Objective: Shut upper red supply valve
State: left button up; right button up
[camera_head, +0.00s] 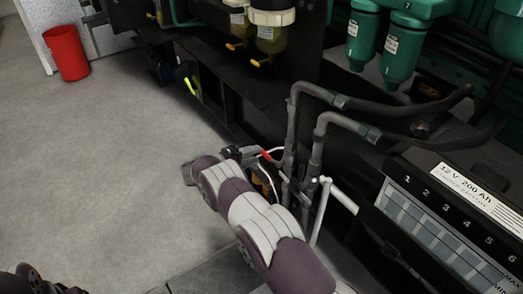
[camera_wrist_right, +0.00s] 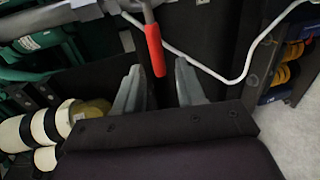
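The red valve lever (camera_head: 266,155) shows small in the head view, beside the grey vertical pipes (camera_head: 289,150). In the right wrist view the red lever (camera_wrist_right: 155,50) hangs down from a grey metal stem, its lower end between my fingertips. My right gripper (camera_head: 247,153) is beside the lever; in the wrist view its two grey fingers (camera_wrist_right: 157,70) are spread apart, with a visible gap on both sides of the lever. Whether either finger touches it cannot be told. My left gripper does not show; only a dark part of my left arm appears at the bottom left.
A white-handled pipe (camera_head: 341,196) and a battery box (camera_head: 440,225) stand right of the lever. A thin white line (camera_wrist_right: 215,72) runs behind the lever. Green filters (camera_head: 404,50) hang above. A red bin (camera_head: 66,52) stands far left; the floor (camera_head: 110,160) is clear.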

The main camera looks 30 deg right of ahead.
jog(key=p+v, duration=0.1)
jog(key=v, duration=0.7)
